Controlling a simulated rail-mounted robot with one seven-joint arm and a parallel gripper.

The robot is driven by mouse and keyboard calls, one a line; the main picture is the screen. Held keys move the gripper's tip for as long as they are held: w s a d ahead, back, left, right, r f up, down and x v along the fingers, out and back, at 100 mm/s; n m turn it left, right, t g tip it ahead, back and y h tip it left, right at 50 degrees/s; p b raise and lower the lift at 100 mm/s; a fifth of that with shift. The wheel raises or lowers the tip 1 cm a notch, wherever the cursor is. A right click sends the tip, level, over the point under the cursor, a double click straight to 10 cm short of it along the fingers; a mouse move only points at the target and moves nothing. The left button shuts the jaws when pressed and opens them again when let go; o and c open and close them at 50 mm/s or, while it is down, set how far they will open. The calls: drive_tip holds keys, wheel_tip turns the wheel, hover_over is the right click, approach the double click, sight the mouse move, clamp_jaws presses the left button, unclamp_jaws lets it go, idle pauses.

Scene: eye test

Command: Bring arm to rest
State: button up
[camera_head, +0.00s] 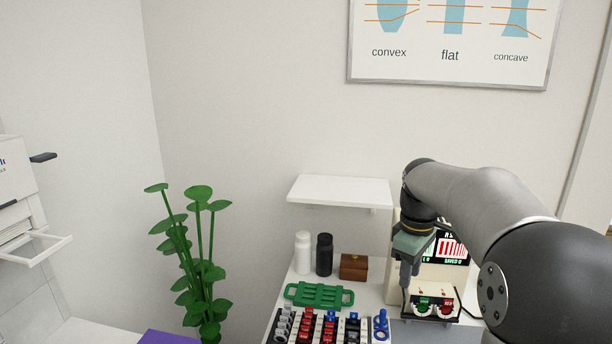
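My arm comes in from the right and bends down at its wrist. My gripper (405,285) points down at the right part of the white table, in front of the device with a lit screen (452,249). It hangs just left of a small box with a green and a red round part (433,308). Its fingertips are small and partly merge with the things behind, so I cannot tell if they are open or touch anything.
On the table stand a white bottle (303,254), a black bottle (324,256), a brown box (353,267), a green rack (319,295) and a tray of several coloured pieces (282,326). A shelf (340,191) juts from the wall. A plant (190,262) stands left.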

drive_tip(key=s+a+f+m, duration=0.2)
drive_tip(key=s+f+m, duration=0.1)
drive_tip(key=s, duration=0.6)
drive_tip(key=s+a+f+m, duration=0.3)
drive_tip(key=s+f, duration=0.1)
drive_tip(key=s, duration=0.5)
drive_tip(key=s+a+f+m, duration=0.2)
drive_tip(key=s+f+m, duration=0.1)
drive_tip(key=s, duration=0.6)
drive_tip(key=shift+a+f, duration=0.35)
drive_tip(key=shift+w, duration=0.1)
wheel_tip(320, 180, down, 8)
drive_tip(key=a+b, duration=0.1)
drive_tip(key=b, duration=0.6)
